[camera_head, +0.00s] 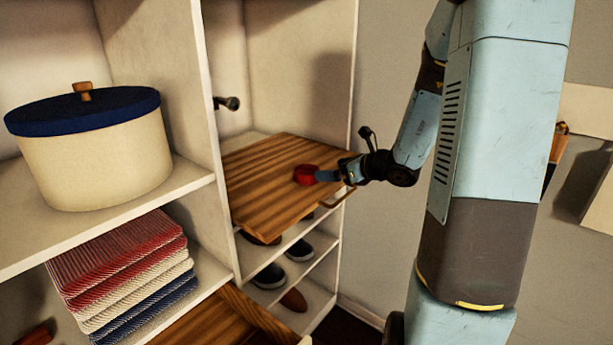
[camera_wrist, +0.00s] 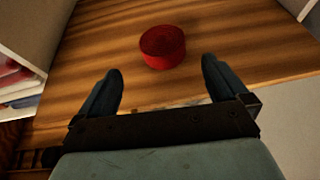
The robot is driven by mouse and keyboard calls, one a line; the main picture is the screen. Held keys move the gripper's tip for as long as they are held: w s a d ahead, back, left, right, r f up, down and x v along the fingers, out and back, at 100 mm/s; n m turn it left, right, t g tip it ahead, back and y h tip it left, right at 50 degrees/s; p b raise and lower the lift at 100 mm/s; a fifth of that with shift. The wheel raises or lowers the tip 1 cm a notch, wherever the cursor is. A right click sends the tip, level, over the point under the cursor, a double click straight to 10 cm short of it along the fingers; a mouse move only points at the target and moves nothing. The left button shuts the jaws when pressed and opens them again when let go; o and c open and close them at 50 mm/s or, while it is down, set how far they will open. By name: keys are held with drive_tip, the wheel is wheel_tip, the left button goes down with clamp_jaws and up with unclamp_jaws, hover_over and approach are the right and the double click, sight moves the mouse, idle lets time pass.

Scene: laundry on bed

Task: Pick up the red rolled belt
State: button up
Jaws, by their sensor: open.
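The red rolled belt (camera_head: 305,175) lies on a wooden board (camera_head: 262,200) in the shelf unit. In the wrist view the belt (camera_wrist: 162,46) is a round red coil, sitting on the wood just beyond the fingertips. My gripper (camera_wrist: 162,80) is open and empty, with one finger on each side of the belt's line. The belt is ahead of the gap between the fingers, not clearly inside it. In the head view my gripper (camera_head: 326,175) reaches in from the right, close to the belt, and partly overlaps it there.
A cream round box with a blue lid (camera_head: 97,150) stands on the left shelf. Folded striped cloths (camera_head: 122,270) lie below it. Shoes (camera_head: 299,250) sit on shelves under the board. A dark knob (camera_head: 228,103) sticks out from the divider. The board around the belt is clear.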

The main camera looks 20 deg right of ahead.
sight(310, 171)
drive_tip(key=x, duration=0.9)
drive_tip(key=shift+w+f, duration=0.2)
drive_tip(key=shift+w, duration=0.1)
drive_tip(key=c, duration=0.9)
drive_tip(key=shift+c, duration=0.3)
drive_tip(key=shift+r, duration=0.15)
